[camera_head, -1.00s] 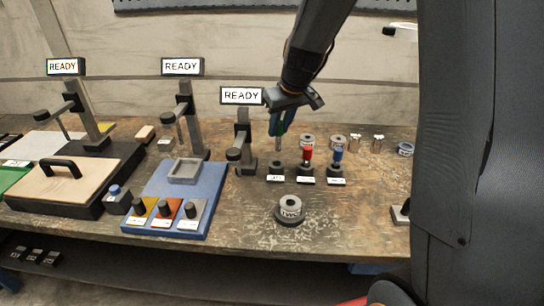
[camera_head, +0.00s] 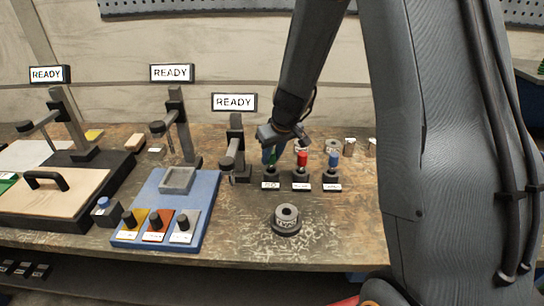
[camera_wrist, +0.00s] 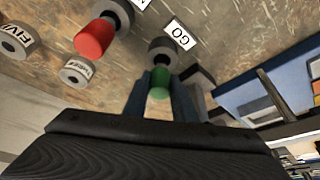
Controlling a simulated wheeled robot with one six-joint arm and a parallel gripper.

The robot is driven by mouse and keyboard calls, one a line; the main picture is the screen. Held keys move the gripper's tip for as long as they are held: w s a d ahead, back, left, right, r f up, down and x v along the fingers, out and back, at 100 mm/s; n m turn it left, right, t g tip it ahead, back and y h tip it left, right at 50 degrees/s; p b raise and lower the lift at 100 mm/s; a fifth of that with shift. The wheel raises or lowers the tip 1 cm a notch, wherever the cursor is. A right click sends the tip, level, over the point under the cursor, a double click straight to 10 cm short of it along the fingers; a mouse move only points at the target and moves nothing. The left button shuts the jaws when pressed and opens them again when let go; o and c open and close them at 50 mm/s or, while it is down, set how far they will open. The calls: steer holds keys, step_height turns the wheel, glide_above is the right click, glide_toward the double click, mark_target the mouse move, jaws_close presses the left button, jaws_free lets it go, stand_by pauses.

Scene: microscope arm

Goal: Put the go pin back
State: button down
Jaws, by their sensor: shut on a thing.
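The green go pin (camera_wrist: 160,78) is between the blue fingertips of my gripper (camera_wrist: 161,95), which is shut on it. In the head view my gripper (camera_head: 271,156) is low over the black holder labelled GO (camera_head: 270,179), and only a little green shows. In the wrist view the pin's green handle overlaps the near side of the GO holder (camera_wrist: 163,50). The pin's metal shaft is hidden, so I cannot tell how deep it sits.
A red pin (camera_head: 302,159) and a blue pin (camera_head: 334,160) stand in holders just right of the GO holder. A labelled round weight (camera_head: 286,217) sits in front. Left are a READY stand (camera_head: 236,140) and a blue tray base (camera_head: 200,215).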

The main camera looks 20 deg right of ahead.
steer(key=shift+f, duration=0.2)
steer(key=c, duration=1.5)
jaws_free()
steer(key=shift+o, duration=0.2)
steer(key=shift+r, duration=0.2)
steer(key=shift+s+r, duration=0.1)
steer(key=shift+r, duration=0.25)
steer(key=b+v, duration=0.1)
steer(key=v, duration=1)
steer(key=s+f+m+g, duration=0.1)
steer(key=s+f, duration=0.2)
steer(key=s, duration=0.7)
steer(key=s+f+m+g+h, duration=0.1)
steer(key=s+f+m+g, duration=0.1)
steer(key=s, duration=0.9)
steer(key=shift+a+f, duration=0.45)
steer(key=shift+f, duration=0.2)
